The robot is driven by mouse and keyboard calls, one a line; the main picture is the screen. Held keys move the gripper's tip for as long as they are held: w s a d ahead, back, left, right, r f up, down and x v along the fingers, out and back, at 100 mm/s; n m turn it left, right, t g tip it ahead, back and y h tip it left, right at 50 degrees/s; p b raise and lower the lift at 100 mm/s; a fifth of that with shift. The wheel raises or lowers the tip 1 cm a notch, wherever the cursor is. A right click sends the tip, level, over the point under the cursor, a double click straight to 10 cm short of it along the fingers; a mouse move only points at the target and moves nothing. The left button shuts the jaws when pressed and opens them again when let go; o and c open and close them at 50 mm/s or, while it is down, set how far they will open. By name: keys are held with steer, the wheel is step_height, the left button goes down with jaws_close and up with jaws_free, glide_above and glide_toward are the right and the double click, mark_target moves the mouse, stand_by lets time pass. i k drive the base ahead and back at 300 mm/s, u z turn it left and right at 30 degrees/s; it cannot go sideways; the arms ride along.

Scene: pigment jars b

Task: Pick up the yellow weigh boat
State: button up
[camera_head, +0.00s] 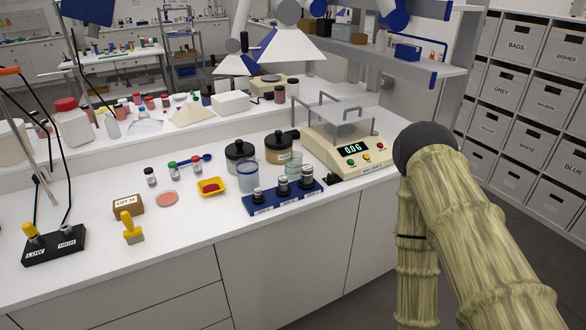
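The yellow weigh boat (222,188) is a small, shallow, square dish on the white bench top. It holds a dark red powder. It sits between a flat pink dish (167,199) on its left and a clear blue-tinted beaker (247,178) on its right, apart from both. My arm, in a pale yellow ribbed sleeve with a dark rounded joint, fills the right side of the view, well away from the boat. My gripper is not in view, so its state does not show.
Bare bench lies in front of the boat.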

mark_target(211, 186)
steer(key=z, duration=1.9)
steer(key=i, duration=0.9)
steer(key=u, duration=3.3)
steer(key=i, duration=0.35)
steer(key=u, duration=0.1)
